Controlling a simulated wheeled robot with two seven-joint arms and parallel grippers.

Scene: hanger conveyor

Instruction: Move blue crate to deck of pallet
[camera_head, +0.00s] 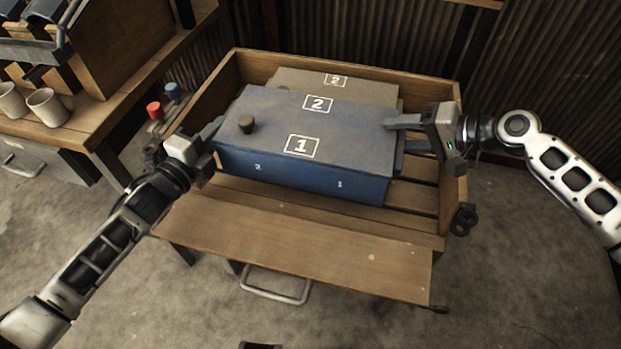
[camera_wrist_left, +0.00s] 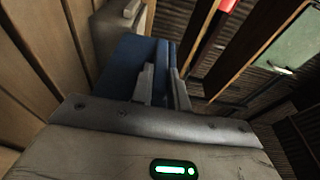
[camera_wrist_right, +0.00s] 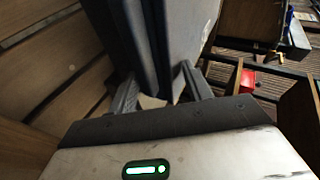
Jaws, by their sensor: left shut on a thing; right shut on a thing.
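The blue crate (camera_head: 310,175) has a grey-blue top marked 1 and 2 and a small brown knob. It is inside a wooden box-like frame, over a slatted wooden deck (camera_head: 415,195), which may be the pallet's. My left gripper (camera_head: 212,138) is shut on the crate's left end. My right gripper (camera_head: 400,137) is shut on its right end. The crate's blue wall shows between the fingers in the left wrist view (camera_wrist_left: 130,62) and in the right wrist view (camera_wrist_right: 150,40). I cannot tell whether its underside touches the deck.
A greyish crate (camera_head: 365,90) marked 2 stands right behind the blue one. A wooden flap or board (camera_head: 300,237) lies in front. A wooden bench (camera_head: 75,115) with white cups (camera_head: 48,107) stands at the left. Corrugated walls close off the back.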

